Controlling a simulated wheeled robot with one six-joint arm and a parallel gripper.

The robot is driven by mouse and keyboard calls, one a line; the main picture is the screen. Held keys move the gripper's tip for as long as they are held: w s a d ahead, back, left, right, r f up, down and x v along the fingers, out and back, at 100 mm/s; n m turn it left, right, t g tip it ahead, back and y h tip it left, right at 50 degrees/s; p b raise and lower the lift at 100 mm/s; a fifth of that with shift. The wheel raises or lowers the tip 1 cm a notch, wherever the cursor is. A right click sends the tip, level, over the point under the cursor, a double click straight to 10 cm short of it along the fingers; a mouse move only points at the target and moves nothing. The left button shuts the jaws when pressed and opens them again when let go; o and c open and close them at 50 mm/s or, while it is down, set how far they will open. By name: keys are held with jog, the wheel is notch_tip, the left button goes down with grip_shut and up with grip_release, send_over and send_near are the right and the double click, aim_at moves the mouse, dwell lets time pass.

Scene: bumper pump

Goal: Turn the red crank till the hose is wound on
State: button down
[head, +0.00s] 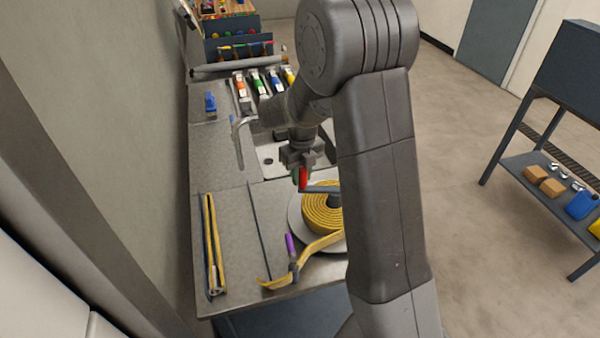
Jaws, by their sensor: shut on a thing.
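The yellow flat hose (322,212) lies coiled on a round grey reel on the workbench, partly hidden behind my arm. Its loose end (275,283) runs off the reel to the front left and lies on the bench. The red crank (303,179) stands up from a grey crank arm (318,189) above the coil. My gripper (302,166) points down over the far left side of the reel and is shut on the red crank. The fingertips are small and dark in this view.
A purple-handled post (291,247) stands beside the loose hose. A folded yellow strip (211,245) lies at the bench's left. A shelf (540,180) with boxes and cans stands at right, across open floor.

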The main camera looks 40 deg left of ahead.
jog(key=shift+w+d, duration=0.15)
jog(key=c, duration=1.5)
grip_release()
jog(key=shift+c, duration=0.2)
jog(key=o, duration=0.4)
jog(key=shift+w+d, duration=0.15)
jog(key=shift+c, duration=0.2)
jog(key=shift+w+d, duration=0.1)
jog(key=shift+s+a+r, duration=0.1)
jog(key=shift+s+a, duration=0.1)
notch_tip(320, 180, up, 14)
jog(key=b, duration=0.2)
jog(key=shift+w+d, duration=0.1)
